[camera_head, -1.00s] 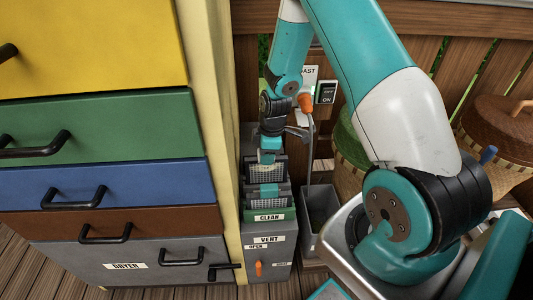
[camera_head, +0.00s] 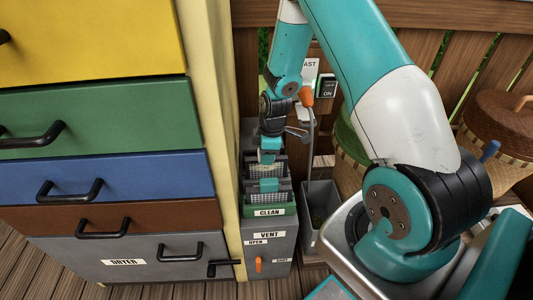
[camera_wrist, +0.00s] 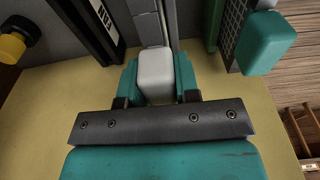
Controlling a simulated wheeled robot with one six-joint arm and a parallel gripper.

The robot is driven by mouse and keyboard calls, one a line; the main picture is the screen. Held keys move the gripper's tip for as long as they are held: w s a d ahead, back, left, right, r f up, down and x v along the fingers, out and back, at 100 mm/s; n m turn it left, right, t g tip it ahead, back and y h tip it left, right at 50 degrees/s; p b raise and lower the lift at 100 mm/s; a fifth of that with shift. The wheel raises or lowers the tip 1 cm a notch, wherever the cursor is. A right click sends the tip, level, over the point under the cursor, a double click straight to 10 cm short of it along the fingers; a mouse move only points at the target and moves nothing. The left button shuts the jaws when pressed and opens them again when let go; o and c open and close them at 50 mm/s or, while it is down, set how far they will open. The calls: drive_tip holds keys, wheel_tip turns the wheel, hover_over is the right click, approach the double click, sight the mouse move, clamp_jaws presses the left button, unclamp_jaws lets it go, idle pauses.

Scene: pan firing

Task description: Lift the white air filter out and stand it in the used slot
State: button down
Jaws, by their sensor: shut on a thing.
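The white air filter shows in the wrist view as a pale, block-shaped handle (camera_wrist: 155,75) between the teal fingertips. My gripper (camera_wrist: 157,82) is shut on this handle. In the head view my gripper (camera_head: 268,157) points down over the back part of the narrow grey filter unit (camera_head: 280,238); the white handle is hidden there. A teal handle (camera_head: 268,186) stands nearer the front of the unit, and it also shows at the right of the wrist view (camera_wrist: 265,42). The used slot cannot be made out clearly.
The unit's front carries a CLEAN label (camera_head: 269,212), a VENT label (camera_head: 268,235) and an orange lever (camera_head: 259,265). A coloured drawer cabinet (camera_head: 95,120) stands close on the left. A grey bin (camera_head: 320,215) and wicker baskets (camera_head: 505,125) stand to the right.

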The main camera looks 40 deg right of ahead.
drive_tip(key=shift+f+b, duration=0.75)
drive_tip(key=shift+f, duration=0.5)
drive_tip(key=c, duration=0.8)
unclamp_jaws()
drive_tip(key=shift+r, duration=0.1)
drive_tip(key=r+p, duration=0.1)
drive_tip(key=r, duration=0.4)
drive_tip(key=d+r+p, duration=0.1)
drive_tip(key=r, duration=0.5)
drive_tip(key=s+r, duration=0.1)
drive_tip(key=r, duration=0.5)
drive_tip(key=shift+s+d+p, duration=0.1)
drive_tip(key=shift+d+p, duration=0.25)
drive_tip(key=shift+p, duration=0.05)
